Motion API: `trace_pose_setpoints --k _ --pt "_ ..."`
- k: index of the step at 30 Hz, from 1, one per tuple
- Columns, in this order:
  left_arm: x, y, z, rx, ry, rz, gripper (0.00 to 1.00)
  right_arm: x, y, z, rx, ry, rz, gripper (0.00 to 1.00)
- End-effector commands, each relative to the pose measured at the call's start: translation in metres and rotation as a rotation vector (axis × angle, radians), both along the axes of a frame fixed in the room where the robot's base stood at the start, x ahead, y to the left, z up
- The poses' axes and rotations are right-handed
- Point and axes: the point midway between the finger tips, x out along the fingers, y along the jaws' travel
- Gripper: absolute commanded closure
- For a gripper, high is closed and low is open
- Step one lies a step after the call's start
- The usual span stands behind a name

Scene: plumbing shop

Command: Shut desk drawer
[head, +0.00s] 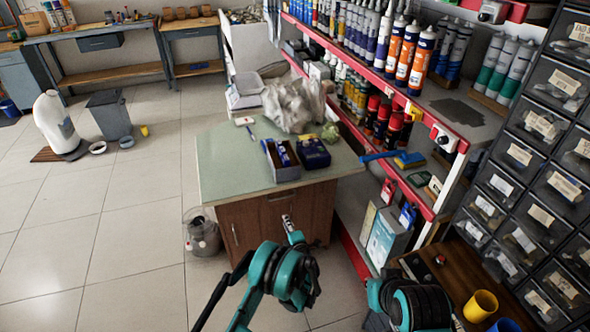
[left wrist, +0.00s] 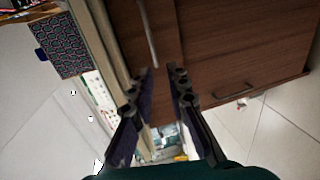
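The desk (head: 225,165) has a pale green top and a brown wooden front. Its drawer front (head: 262,212) is just under the top, partly hidden behind my left gripper (head: 290,228). In the left wrist view, the drawer front (left wrist: 118,30) is a brown panel beside the desk edge, with a slim metal handle (left wrist: 148,35). How far out the drawer stands is unclear. My left gripper (left wrist: 160,74) is open, its two dark fingers apart with nothing between them, tips close to the handle end. My right gripper is not in view; only part of my right arm shows.
Below the drawer is a cabinet door (left wrist: 240,45) with its own handle (left wrist: 233,96). Boxes and a crumpled bag (head: 292,103) lie on the desk. A loaded shelf (head: 470,110) stands close on the right. A bucket (head: 202,235) sits left of the desk; floor there is mostly free.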

Motion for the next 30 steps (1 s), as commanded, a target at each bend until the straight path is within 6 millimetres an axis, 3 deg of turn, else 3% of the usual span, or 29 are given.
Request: trace_pose_setpoints --k 10,30 --pt "0.014 -0.002 0.047 0.048 -0.046 -0.043 0.84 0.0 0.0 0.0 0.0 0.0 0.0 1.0" --pt "0.038 -0.011 0.186 0.225 -0.16 -0.201 0.84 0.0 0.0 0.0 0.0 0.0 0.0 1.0"
